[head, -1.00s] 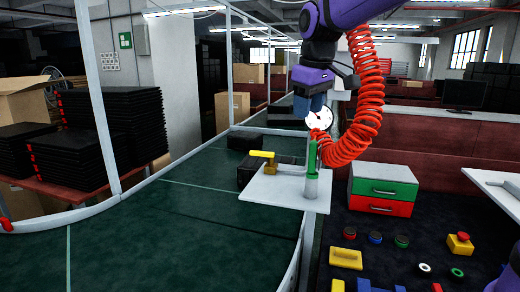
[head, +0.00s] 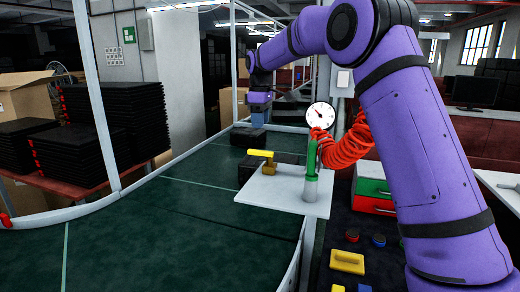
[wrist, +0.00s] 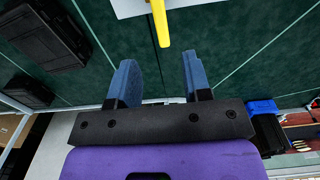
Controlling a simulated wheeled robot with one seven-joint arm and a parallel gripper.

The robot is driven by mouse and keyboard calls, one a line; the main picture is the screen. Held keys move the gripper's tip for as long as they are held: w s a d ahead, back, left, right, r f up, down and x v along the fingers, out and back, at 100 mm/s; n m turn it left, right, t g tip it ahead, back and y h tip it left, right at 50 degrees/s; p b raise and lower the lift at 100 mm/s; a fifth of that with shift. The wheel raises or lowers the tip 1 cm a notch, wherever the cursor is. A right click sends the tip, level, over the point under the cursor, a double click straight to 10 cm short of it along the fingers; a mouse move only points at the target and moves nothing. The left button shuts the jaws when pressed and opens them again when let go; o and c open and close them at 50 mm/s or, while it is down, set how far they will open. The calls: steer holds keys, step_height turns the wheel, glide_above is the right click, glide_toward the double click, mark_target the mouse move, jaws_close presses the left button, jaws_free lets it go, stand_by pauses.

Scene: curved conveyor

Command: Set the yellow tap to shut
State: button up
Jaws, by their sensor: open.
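The yellow tap (head: 261,153) stands on a white board (head: 290,190) over the green conveyor, its handle lying roughly level and pointing left. In the wrist view the yellow handle (wrist: 160,22) shows at the top, ahead of the fingertips and roughly midway between them. My gripper (head: 258,118) has blue fingers pointing down, and in the head view it appears just above and beyond the tap. In the wrist view my gripper (wrist: 158,72) is open with nothing between its fingers. I see a gap between the fingers and the handle.
A green upright handle (head: 312,160) stands on the same board, right of the tap, with a round gauge (head: 321,115) behind it. Black cases (head: 247,137) lie on the conveyor beyond the board. A green-and-red drawer box (head: 371,188) is partly hidden by my arm.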

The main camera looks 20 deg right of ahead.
mark_target(260, 151)
step_height(260, 151, down, 10)
steer(key=shift+f, duration=0.1)
stand_by(0.4)
jaws_close()
